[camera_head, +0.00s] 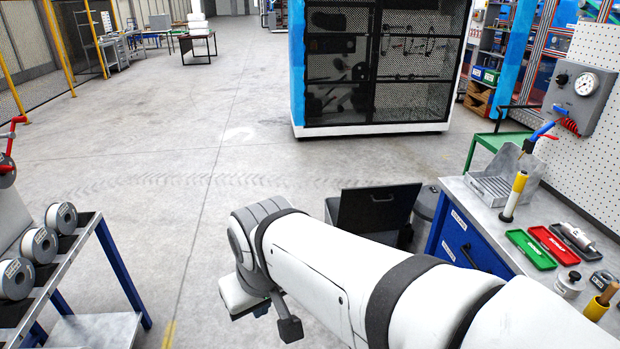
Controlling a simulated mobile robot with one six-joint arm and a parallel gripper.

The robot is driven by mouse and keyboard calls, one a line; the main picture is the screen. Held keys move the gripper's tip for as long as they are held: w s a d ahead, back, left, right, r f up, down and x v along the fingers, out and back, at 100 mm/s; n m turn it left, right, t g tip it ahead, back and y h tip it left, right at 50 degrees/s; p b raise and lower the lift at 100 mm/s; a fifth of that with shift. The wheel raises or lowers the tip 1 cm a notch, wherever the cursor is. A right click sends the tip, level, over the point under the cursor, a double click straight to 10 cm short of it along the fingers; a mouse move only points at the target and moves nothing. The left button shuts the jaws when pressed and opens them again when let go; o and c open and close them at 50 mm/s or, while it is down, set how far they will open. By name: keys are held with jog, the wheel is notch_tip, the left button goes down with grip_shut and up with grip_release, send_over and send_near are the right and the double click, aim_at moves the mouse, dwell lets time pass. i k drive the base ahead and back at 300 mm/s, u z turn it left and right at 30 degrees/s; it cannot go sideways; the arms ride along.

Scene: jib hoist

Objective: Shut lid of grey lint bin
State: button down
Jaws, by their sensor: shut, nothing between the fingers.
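The lint bin (405,237) stands on the floor behind my arm, beside the blue workbench. Its dark lid (372,211) is raised, with a small handle showing on its face. My arm hides most of the bin's body and its opening. My gripper (290,329) shows as a small dark end below the wrist, to the left of the bin and apart from the lid. It is shut and holds nothing.
A round grey container (427,207) stands just right of the lid. The blue workbench (462,216) with trays and tools is at right. A rack with white spools (40,243) is at left. The floor between them is clear.

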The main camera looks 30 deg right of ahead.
aim_at(362, 211)
jog(key=z, duration=0.6)
jog(key=i, duration=1.3)
jog(key=z, duration=0.95)
jog(key=k, duration=0.75)
jog(key=z, duration=0.05)
jog(key=i, duration=0.85)
jog(key=u, duration=0.05)
